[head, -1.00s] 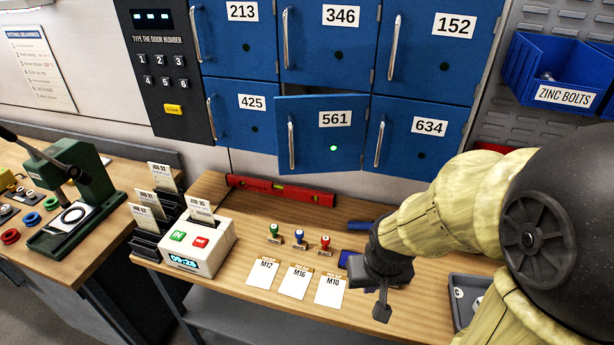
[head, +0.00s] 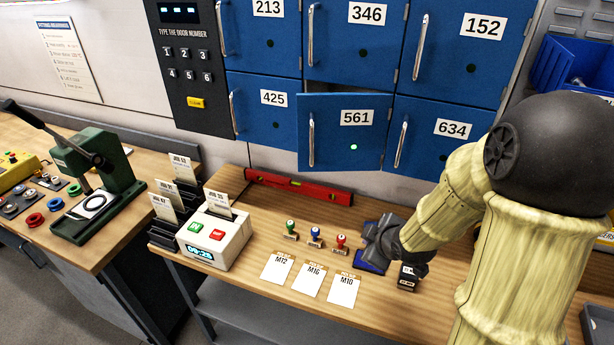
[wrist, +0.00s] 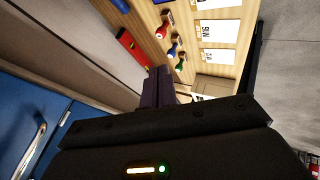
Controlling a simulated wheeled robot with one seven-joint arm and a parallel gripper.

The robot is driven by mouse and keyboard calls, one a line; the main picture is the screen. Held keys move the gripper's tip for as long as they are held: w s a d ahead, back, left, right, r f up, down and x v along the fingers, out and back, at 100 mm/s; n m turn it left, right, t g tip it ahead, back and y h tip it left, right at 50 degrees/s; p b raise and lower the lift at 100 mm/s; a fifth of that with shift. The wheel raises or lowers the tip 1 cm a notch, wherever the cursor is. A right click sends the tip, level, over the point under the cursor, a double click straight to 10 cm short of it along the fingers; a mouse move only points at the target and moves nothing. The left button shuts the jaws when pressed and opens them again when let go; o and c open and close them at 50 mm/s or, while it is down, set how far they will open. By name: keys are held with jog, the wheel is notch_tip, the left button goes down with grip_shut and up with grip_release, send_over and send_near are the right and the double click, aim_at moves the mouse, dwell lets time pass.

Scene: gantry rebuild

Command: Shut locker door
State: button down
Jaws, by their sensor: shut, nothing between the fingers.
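The locker door numbered 561 (head: 345,132) is in the lower middle of the blue locker bank in the head view. It stands slightly ajar, with a dark gap along its top edge. Its handle (head: 311,142) is on the left side, and a green light glows on it. My gripper (head: 372,236) is low over the bench, below and to the right of door 561 and apart from it. In the wrist view its dark fingers (wrist: 158,88) are together and empty. A blue locker door with a handle (wrist: 30,150) shows at lower left there; its number is hidden.
Doors 425 (head: 265,108) and 634 (head: 440,138) flank it and look flush. On the bench are a red level (head: 298,187), several stamps, a blue ink pad (head: 370,266), paper cards (head: 310,281) and a white time clock (head: 214,238).

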jog(key=w+a+r+n+t+y, duration=0.3)
jog(key=a+r+n+y, duration=0.4)
jog(key=n+y, duration=0.4)
jog(key=n+t, duration=0.1)
jog(key=n, duration=0.2)
jog(key=shift+w+a+r+n, duration=0.2)
jog(key=shift+w+r+n, duration=0.05)
jog(key=shift+n, duration=0.05)
jog(key=w+d+p+x, duration=0.2)
jog(key=p+x, duration=0.6)
jog(key=x, duration=0.5)
jog(key=shift+r, duration=0.1)
